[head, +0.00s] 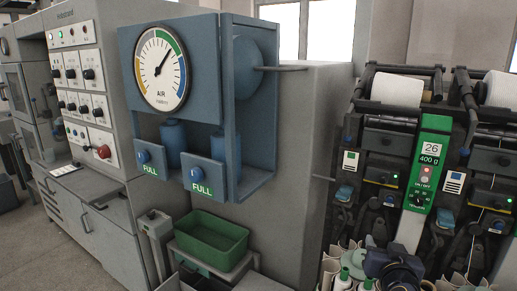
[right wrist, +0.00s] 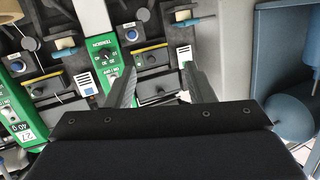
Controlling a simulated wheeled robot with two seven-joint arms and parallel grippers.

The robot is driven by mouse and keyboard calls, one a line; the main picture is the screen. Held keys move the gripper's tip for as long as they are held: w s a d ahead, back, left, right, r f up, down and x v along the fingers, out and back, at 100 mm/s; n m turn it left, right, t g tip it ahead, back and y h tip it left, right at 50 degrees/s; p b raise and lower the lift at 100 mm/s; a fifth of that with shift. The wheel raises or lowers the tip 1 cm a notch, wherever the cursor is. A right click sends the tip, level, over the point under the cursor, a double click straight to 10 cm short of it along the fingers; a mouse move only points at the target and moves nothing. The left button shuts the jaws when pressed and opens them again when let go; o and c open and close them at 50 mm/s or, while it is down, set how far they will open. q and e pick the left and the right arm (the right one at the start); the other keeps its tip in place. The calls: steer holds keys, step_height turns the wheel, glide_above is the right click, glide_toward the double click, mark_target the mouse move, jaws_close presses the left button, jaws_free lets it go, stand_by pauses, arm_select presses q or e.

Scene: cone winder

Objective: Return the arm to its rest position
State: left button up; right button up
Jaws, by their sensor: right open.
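My right gripper (right wrist: 160,70) shows in the right wrist view with its two grey fingers spread apart and nothing between them. It faces the winder front, with the green tension panel (right wrist: 102,55) beyond the fingers. In the head view, dark rounded parts that seem to be my right arm show at the bottom right, low before the winder; the fingers cannot be made out there. My left gripper is not in view.
The winder unit with green panel 26 (head: 430,165) and white yarn packages (head: 398,90) stands close at right. A blue air gauge cabinet (head: 197,75) projects at centre. A green bin (head: 212,238) sits below it. Floor (head: 60,255) is clear at lower left.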

steer(key=s+a+f+g+y+p, duration=0.1)
steer(key=s+a+g+y, duration=0.1)
steer(key=s, duration=0.7)
steer(key=s+a+f+n+g+y, duration=0.1)
steer(key=s+a+f+g+y, duration=0.1)
steer(key=s, duration=0.7)
steer(key=s+a+f+n+g+y+p, duration=0.1)
steer(key=s+a+g+y, duration=0.2)
steer(key=s, duration=0.7)
steer(key=a+g, duration=0.1)
steer(key=g, duration=0.1)
steer(key=shift+a+f+g+y+p, duration=0.3)
steer(key=shift+a+f+g, duration=0.1)
steer(key=shift+s, duration=0.1)
